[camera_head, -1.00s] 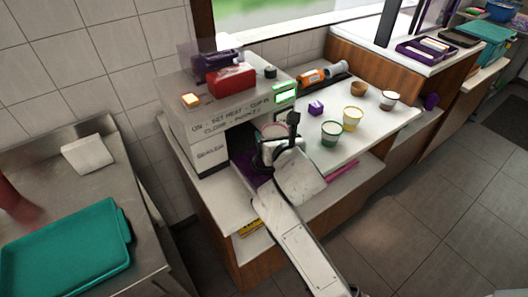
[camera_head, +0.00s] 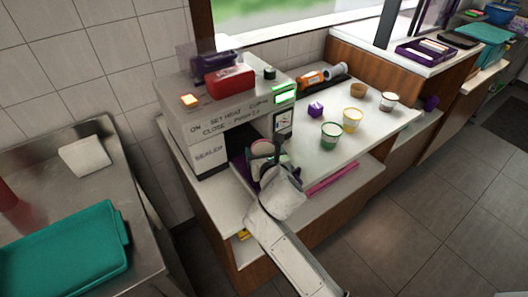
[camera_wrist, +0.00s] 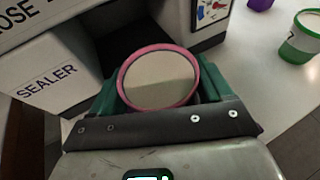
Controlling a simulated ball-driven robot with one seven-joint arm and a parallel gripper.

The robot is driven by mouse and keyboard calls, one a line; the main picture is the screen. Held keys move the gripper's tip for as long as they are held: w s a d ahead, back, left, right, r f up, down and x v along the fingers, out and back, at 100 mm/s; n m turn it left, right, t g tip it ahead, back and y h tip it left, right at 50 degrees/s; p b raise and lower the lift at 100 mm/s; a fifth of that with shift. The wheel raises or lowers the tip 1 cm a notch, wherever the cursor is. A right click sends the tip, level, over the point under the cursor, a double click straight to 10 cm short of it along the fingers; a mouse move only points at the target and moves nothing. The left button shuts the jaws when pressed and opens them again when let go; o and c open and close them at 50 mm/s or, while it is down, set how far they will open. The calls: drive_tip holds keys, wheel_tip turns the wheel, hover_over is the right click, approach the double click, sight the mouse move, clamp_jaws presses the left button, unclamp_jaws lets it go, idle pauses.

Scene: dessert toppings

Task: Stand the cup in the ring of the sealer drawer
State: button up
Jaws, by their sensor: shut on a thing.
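The cup shows its pink rim and pale inside in the wrist view (camera_wrist: 158,80) and also in the head view (camera_head: 262,148). My gripper (camera_wrist: 160,90) is shut on it, with a green finger on either side; it also shows in the head view (camera_head: 264,160). The sealer (camera_head: 210,128) is a grey-white machine with printed words on its front. Its purple drawer (camera_head: 239,170) shows at the opening, partly behind my gripper. The ring is hidden, so I cannot tell whether the cup is in it or above it.
A red box (camera_head: 230,80) lies on the sealer. A teal tray (camera_head: 70,255) lies on the steel table at left.

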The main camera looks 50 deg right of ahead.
drive_tip(key=o, duration=1.1)
drive_tip(key=shift+f, duration=0.1)
drive_tip(key=shift+o, duration=0.2)
drive_tip(key=shift+s+a+r, duration=0.1)
drive_tip(key=shift+a+r, duration=0.05)
drive_tip(key=shift+r, duration=0.05)
drive_tip(key=v, duration=1.1)
drive_tip(key=shift+s+a+r, duration=0.15)
drive_tip(key=shift+s+a, duration=0.05)
drive_tip(key=shift+s, duration=0.1)
